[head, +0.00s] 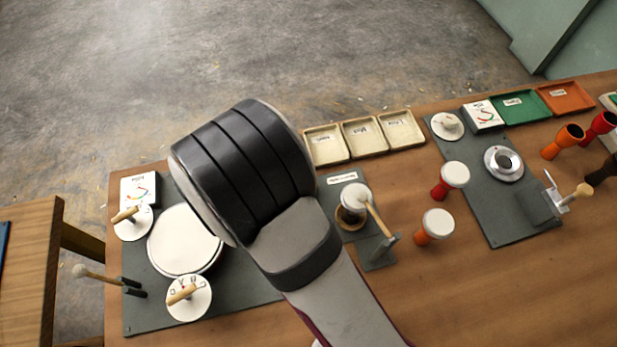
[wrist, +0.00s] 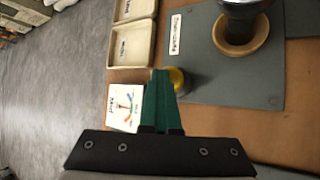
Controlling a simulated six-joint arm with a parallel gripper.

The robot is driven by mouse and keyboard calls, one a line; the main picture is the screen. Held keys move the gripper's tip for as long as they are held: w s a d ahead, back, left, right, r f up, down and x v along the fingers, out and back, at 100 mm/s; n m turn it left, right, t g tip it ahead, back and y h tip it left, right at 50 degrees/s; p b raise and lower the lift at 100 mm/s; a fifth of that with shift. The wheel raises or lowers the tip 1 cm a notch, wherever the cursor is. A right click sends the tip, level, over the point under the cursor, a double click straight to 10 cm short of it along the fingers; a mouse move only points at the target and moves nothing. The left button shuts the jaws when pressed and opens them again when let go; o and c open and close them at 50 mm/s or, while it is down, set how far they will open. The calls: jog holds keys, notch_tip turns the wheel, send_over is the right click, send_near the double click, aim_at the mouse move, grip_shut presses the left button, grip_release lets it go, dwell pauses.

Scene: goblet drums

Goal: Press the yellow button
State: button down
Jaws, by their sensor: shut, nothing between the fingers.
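The yellow button (wrist: 178,79) shows in the wrist view as a small round yellow piece just right of my fingertips, partly hidden by them. My gripper (wrist: 161,74) has green fingers, shut with nothing between them. Its tips overlap the left side of the button in the picture; I cannot tell whether they touch it. In the head view my dark arm link blocks the middle of the table, and neither the gripper nor the button can be seen.
In the wrist view a white box with a dial print (wrist: 125,106) stands left of the fingers. A drum on a wooden ring (wrist: 241,45) stands on a grey plate (wrist: 217,87) to the right. Pale trays (head: 362,137) line the table's far edge in the head view.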

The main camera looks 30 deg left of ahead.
jog(key=shift+r, duration=1.3)
jog(key=shift+r, duration=2.4)
